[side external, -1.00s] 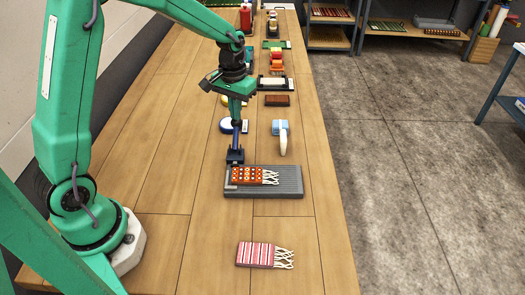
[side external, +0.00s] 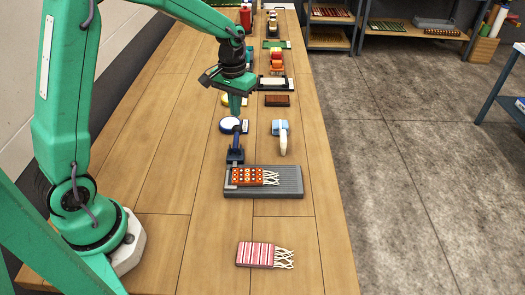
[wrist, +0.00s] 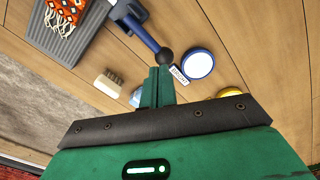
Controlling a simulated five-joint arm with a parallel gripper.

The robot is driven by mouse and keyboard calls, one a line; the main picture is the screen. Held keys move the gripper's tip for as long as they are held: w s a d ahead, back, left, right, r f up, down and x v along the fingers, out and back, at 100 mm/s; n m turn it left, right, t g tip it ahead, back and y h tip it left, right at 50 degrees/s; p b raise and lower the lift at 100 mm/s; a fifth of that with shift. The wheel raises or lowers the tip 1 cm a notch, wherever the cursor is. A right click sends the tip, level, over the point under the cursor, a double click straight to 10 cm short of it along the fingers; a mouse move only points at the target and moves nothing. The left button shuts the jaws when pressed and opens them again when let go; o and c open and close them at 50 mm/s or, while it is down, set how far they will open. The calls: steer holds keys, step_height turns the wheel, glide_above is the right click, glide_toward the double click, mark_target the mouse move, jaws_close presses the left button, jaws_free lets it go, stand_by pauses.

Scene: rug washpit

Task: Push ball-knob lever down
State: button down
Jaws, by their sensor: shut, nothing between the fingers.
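The ball-knob lever has a dark ball knob (wrist: 166,57) on a blue arm (wrist: 137,29) in the wrist view. In the side view the lever (side external: 236,155) stands at the far left edge of a grey ribbed plate, its blue arm rising toward my gripper. My gripper (side external: 236,110) is shut and empty, above the lever. In the wrist view my green fingertips (wrist: 158,70) are close to the knob. I cannot tell whether they touch it. The knob is hard to make out in the side view.
A patterned orange rug piece (side external: 248,176) lies on the grey ribbed plate (side external: 290,185). A blue-rimmed white disc (side external: 230,125) is beside the lever. A striped rug piece (side external: 256,254) lies in front. Wooden tabletop (side external: 190,235) is clear between them.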

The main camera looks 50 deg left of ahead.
mark_target(237, 129)
step_height(237, 129, up, 6)
stand_by(0.7)
steer(key=shift+s+r, duration=0.1)
steer(key=shift+r, duration=0.05)
steer(key=s+d+r+m+t, duration=0.1)
steer(key=s+r+t, duration=0.1)
steer(key=s, duration=0.5)
steer(key=s+d+r+m+t, duration=0.1)
steer(key=s+d+r, duration=0.1)
steer(key=s, duration=0.5)
steer(key=s+d+r+m+t, duration=0.1)
steer(key=s+d+r+t, duration=0.1)
steer(key=s, duration=0.5)
steer(key=shift+s+d+r+t, duration=0.15)
steer(key=shift+d+r+t, duration=0.15)
steer(key=shift+r, duration=0.35)
